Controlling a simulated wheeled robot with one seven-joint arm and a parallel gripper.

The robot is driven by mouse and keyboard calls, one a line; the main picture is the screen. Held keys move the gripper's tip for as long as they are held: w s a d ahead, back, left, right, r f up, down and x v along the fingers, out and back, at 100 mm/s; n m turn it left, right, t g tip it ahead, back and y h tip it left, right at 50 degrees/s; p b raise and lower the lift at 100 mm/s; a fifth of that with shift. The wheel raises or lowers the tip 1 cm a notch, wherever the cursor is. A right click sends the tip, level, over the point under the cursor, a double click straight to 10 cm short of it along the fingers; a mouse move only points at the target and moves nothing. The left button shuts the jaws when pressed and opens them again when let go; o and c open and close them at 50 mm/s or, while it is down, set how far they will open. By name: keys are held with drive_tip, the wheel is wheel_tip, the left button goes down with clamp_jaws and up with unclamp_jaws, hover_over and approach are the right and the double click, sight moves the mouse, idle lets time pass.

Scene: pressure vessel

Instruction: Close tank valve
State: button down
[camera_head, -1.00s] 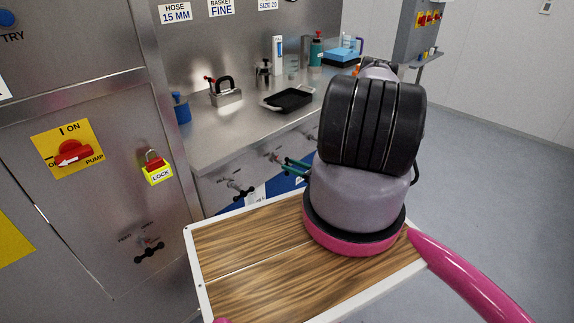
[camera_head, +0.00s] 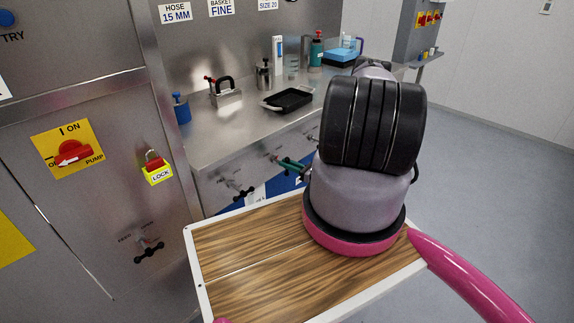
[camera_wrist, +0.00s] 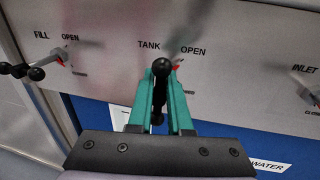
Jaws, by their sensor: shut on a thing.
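The tank valve handle (camera_wrist: 161,68), a black bar with round knobs, sits on the steel panel under the labels TANK and OPEN in the wrist view. A small red mark (camera_wrist: 177,66) shows beside it, near OPEN. My gripper (camera_wrist: 160,98) has teal fingers shut on the handle, one on each side, with a black knob standing out beyond the tips. In the head view my gripper (camera_head: 290,164) is at the counter's front panel; my arm hides much of the valve there.
The fill valve (camera_wrist: 38,68) is to the left and the inlet valve (camera_wrist: 305,94) to the right. A black tray (camera_head: 288,99) lies on the counter above.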

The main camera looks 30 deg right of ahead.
drive_tip(key=shift+d, duration=0.1)
drive_tip(key=m, duration=0.4)
drive_tip(key=shift+d+f+t, duration=0.1)
drive_tip(key=shift+d+t, duration=0.15)
drive_tip(key=shift+t, duration=0.15)
drive_tip(key=shift+w+d+f+m+t+h, duration=0.15)
drive_tip(key=shift+f+m+t+h, duration=0.2)
drive_tip(key=shift+m, duration=2.25)
drive_tip(key=shift+d+f+m+t+h, duration=0.15)
drive_tip(key=shift+m+t+h, duration=0.35)
drive_tip(key=shift+m, duration=2.1)
drive_tip(key=shift+w+d+f+m+t+h, duration=0.2)
drive_tip(key=shift+m+t, duration=0.35)
drive_tip(key=shift+m, duration=2.05)
drive_tip(key=shift+s, duration=0.15)
drive_tip(key=c, duration=0.8)
unclamp_jaws()
drive_tip(key=shift+a, duration=0.1)
drive_tip(key=shift+c, duration=0.2)
